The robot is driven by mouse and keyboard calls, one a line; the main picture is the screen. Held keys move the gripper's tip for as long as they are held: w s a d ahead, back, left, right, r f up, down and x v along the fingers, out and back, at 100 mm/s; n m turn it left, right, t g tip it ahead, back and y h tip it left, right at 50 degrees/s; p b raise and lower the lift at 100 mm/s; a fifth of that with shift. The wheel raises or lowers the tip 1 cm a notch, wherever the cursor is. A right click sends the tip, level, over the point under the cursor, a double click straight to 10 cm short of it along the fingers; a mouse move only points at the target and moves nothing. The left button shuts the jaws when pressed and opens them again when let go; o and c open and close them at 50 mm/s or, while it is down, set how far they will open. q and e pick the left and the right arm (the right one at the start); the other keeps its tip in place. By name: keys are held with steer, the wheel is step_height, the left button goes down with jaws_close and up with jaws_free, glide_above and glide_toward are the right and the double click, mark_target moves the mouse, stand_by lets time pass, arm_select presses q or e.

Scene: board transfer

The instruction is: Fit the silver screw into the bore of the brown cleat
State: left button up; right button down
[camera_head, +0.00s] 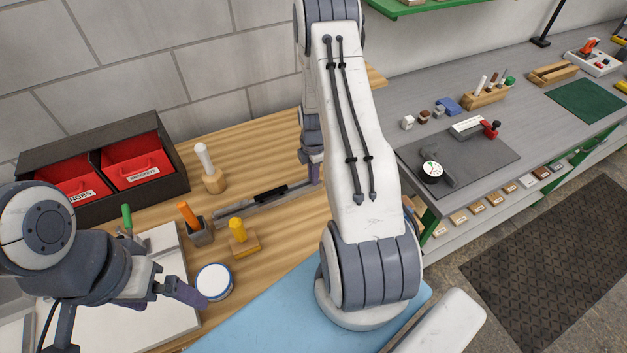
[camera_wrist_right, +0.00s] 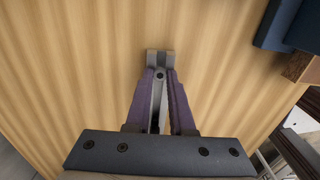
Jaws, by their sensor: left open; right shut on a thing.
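My right gripper (camera_wrist_right: 160,66) points at the wooden tabletop. It is shut on a small silver-grey piece (camera_wrist_right: 159,88), which looks like the silver screw, mostly hidden between the purple fingers. In the head view my right arm covers much of the middle, and I cannot make out the held piece. A brown block (camera_wrist_right: 301,69) shows at the right edge of the right wrist view, beside a dark blue thing; I cannot tell whether it is the brown cleat. No bore is visible. My left gripper (camera_head: 191,293) is open and empty, beside a white round tin.
On the wooden table (camera_head: 277,232) stand a white-handled tool (camera_head: 206,168), an orange-handled one (camera_head: 190,215), a yellow-topped block (camera_head: 240,238) and a long grey metal bar (camera_head: 238,208). The white tin (camera_head: 214,282) is close to my left gripper. Red bins (camera_head: 137,170) stand behind.

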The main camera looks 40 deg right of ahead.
steer(key=shift+r, duration=0.15)
stand_by(0.4)
steer(key=shift+r+p, duration=2.2)
steer(key=shift+r, duration=0.7)
